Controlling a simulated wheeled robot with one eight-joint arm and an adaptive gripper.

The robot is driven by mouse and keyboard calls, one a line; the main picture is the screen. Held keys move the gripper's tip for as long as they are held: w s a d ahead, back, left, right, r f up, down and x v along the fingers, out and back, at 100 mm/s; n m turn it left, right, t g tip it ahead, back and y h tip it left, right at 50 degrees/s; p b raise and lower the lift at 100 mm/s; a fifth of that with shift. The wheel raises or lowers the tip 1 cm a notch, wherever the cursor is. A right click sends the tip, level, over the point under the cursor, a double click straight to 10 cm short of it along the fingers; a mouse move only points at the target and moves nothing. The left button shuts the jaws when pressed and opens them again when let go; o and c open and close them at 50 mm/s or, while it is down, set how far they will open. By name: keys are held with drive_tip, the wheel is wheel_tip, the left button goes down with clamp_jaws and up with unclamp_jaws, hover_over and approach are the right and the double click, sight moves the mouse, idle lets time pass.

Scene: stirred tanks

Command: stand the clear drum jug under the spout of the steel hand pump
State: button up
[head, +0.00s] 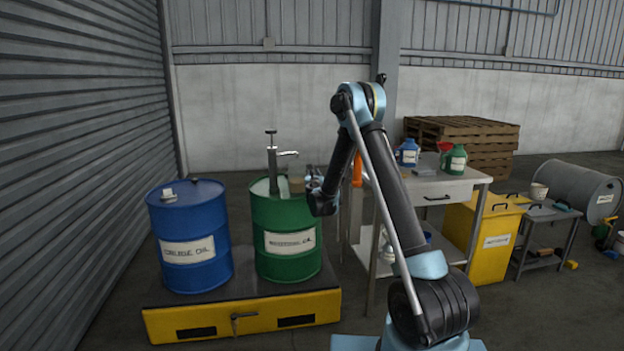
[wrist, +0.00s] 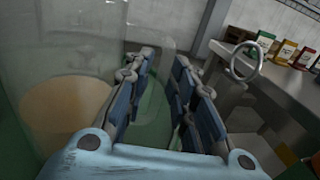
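The clear drum jug (head: 297,184) stands on top of the green drum (head: 283,275), close under the spout of the steel hand pump (head: 272,160). It looks upright; pale tan shows through it. In the wrist view its see-through wall (wrist: 60,50) fills the left side, beside my fingers. My gripper (head: 312,182) is just right of the jug, partly overlapping the drum's edge. In the wrist view my gripper (wrist: 168,85) has its fingers apart, with the green drum top showing between them. Whether the jug touches a finger is unclear.
A blue drum (head: 190,245) stands left of the green one on a yellow-edged pallet (head: 245,315). Further right are a yellow bin (head: 490,245) and a small cart (head: 550,215).

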idle(0.3)
drive_tip(key=s+d, duration=0.1)
drive_tip(key=s, duration=1.1)
drive_tip(key=s+d+r+n+y, duration=0.2)
drive_tip(key=s+r+n+y, duration=0.25)
drive_tip(key=r+n, duration=0.65)
drive_tip(key=s+d+r+n+g+y, duration=0.1)
drive_tip(key=s+d+r+n+g, duration=0.1)
drive_tip(key=s+n, duration=0.25)
drive_tip(key=s+d+r+n+g+y, duration=0.1)
drive_tip(key=s+d+r+n+g, duration=0.1)
drive_tip(key=s+n+g, duration=0.3)
drive_tip(key=s+d+f+n+g+h, duration=0.2)
drive_tip(key=s+d+f, duration=0.4)
drive_tip(key=s, duration=0.8)
drive_tip(key=s+d+f+n+g+h, duration=0.3)
drive_tip(key=s+d+f+n, duration=0.3)
drive_tip(key=s+d, duration=0.4)
drive_tip(key=s+d+f+n+g+h, duration=0.3)
drive_tip(key=s+d+f+n, duration=0.3)
drive_tip(key=s, duration=1.2)
drive_tip(key=shift+d+g, duration=0.4)
drive_tip(key=shift+d, duration=0.6)
drive_tip(key=shift+w+n, duration=0.1)
drive_tip(key=shift+n, duration=0.15)
